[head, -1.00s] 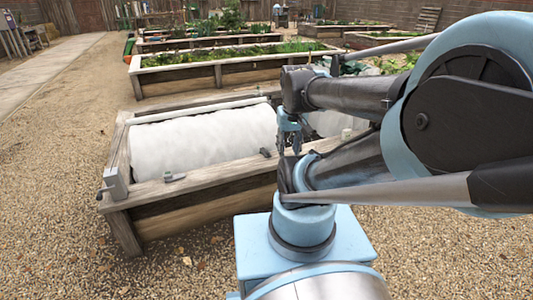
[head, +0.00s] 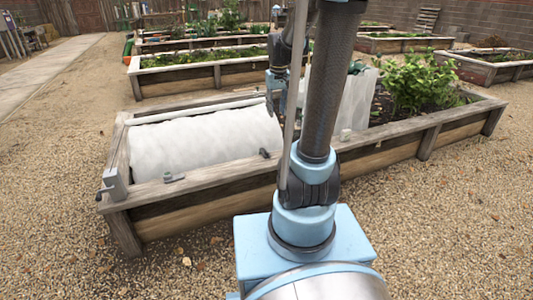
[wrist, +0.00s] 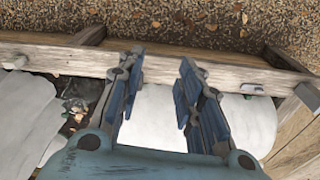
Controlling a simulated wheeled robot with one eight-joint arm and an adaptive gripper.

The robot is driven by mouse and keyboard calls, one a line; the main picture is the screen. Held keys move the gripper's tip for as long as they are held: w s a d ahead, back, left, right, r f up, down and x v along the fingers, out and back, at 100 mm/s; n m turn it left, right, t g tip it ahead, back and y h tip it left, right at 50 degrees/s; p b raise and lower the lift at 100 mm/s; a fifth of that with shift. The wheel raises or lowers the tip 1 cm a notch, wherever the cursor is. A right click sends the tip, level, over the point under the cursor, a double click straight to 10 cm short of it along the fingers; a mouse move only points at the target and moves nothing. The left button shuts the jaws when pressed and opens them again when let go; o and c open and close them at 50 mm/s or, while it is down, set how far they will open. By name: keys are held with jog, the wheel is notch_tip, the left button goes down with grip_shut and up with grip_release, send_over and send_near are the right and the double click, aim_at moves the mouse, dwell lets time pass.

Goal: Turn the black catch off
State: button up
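A small black catch (head: 264,153) sits on the front wooden rim of the near raised bed (head: 228,165) in the head view. My gripper (head: 272,103) is above the bed, higher in the picture than the catch and apart from it, partly hidden behind my arm. In the wrist view my gripper (wrist: 160,85) is open, with its two fingers apart and nothing between them but the rim and white cover beyond. I cannot make out the black catch clearly there; a dark shape by the left fingertip may be part of the finger.
A grey-green fitting (head: 174,178) lies on the rim left of the catch, and a grey box with a lever (head: 115,186) is at the left corner. A white cover (head: 205,142) fills the bed's left part; a leafy plant (head: 412,82) grows at right. Gravel surrounds it.

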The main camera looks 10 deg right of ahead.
jog(key=w+f, duration=0.3)
jog(key=w, duration=0.5)
jog(key=w+f, duration=0.4)
jog(key=w, duration=0.5)
jog(key=n+g, duration=0.1)
send_over(265, 151)
jog(key=d, duration=0.1)
notch_tip(265, 151, down, 15)
jog(key=f, duration=1.6)
jog(key=shift+s+f, duration=0.25)
jog(key=shift+f, duration=0.1)
grip_shut()
